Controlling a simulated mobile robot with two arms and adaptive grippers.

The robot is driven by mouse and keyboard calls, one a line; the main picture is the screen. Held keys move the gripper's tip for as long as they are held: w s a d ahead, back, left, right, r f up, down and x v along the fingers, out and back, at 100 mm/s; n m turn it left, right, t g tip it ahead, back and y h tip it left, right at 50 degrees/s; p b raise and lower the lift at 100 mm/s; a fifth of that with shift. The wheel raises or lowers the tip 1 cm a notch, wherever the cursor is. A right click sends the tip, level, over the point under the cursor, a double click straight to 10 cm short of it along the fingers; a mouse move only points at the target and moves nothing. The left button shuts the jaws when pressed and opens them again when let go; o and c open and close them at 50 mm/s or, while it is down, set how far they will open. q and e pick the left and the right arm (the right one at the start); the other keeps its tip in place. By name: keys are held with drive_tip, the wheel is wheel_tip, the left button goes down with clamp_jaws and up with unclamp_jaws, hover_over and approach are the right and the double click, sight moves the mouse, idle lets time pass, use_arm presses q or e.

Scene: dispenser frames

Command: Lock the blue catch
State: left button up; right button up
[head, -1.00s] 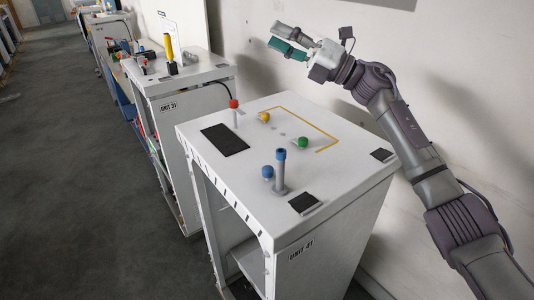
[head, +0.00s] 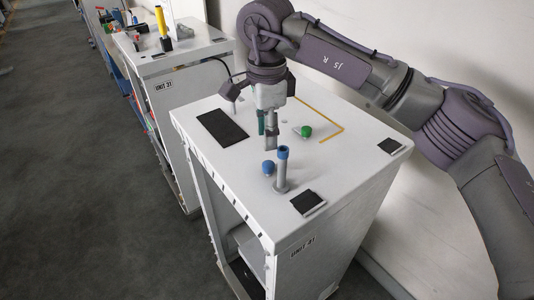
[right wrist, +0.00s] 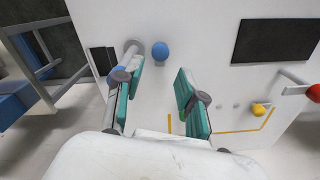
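A blue knob (head: 268,168) stands on the white top of the unit (head: 235,160), beside a grey upright post with a blue cap (head: 282,153). My right gripper (head: 266,138) points down above the top, just behind the knob and post, empty and open. In the right wrist view the blue knob (right wrist: 160,51) shows beyond the gap between the teal-padded fingers (right wrist: 158,78). The grey post (right wrist: 132,52) and its blue cap (right wrist: 119,74) are close to the left finger there; I cannot tell whether they touch. My left gripper is not in view.
A green knob (head: 304,131) stands right of my gripper. Yellow (right wrist: 258,109) and red (right wrist: 313,92) knobs show in the right wrist view; my arm hides them in the head view. Dark pads (head: 222,127) lie on the top. The wall (head: 400,30) is behind.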

sight(267, 163)
wheel_tip(267, 163, down, 7)
drive_tip(key=p, duration=0.3)
drive_tip(key=shift+w+f, duration=0.1)
drive_tip(key=shift+f, duration=0.6)
clamp_jaws()
